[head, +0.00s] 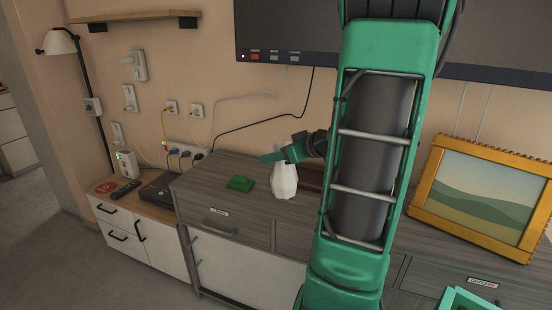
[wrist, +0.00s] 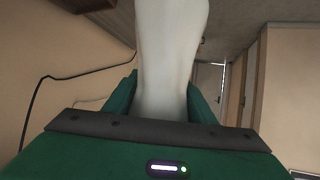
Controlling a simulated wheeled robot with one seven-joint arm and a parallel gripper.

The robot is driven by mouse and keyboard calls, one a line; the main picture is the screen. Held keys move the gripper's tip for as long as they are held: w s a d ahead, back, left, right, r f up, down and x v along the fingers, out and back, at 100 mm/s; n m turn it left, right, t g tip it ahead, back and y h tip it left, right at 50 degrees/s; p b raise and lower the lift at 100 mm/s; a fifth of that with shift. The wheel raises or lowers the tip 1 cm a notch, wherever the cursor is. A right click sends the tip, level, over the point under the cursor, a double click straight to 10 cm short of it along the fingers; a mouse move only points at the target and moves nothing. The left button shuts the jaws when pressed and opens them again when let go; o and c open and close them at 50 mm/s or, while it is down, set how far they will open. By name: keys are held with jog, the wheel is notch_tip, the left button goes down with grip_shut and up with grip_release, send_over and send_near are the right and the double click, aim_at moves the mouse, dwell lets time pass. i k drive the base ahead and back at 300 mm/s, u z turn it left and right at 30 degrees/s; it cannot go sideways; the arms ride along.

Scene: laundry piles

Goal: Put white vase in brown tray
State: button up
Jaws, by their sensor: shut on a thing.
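The white vase (head: 284,181) stands upright on or just above the grey wooden cabinet top, left of my arm in the head view. My gripper (head: 280,157) reaches the vase's upper part from the right. In the wrist view the vase (wrist: 168,70) fills the middle between the two green fingers of my gripper (wrist: 162,98), which is shut on it. A brown object (head: 312,177), maybe the brown tray, shows just right of the vase, mostly hidden behind my arm. I cannot tell if the vase's base touches the cabinet.
A green object (head: 240,183) lies left of the vase on the cabinet (head: 213,182). A yellow-framed picture (head: 483,196) stands at the right. A TV (head: 280,35) hangs on the wall behind. A lower bench at the left holds a dark box (head: 166,188).

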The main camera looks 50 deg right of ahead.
aim_at(305, 177)
jog(key=u, duration=0.6)
jog(key=i, duration=2.35)
jog(key=z, duration=2.4)
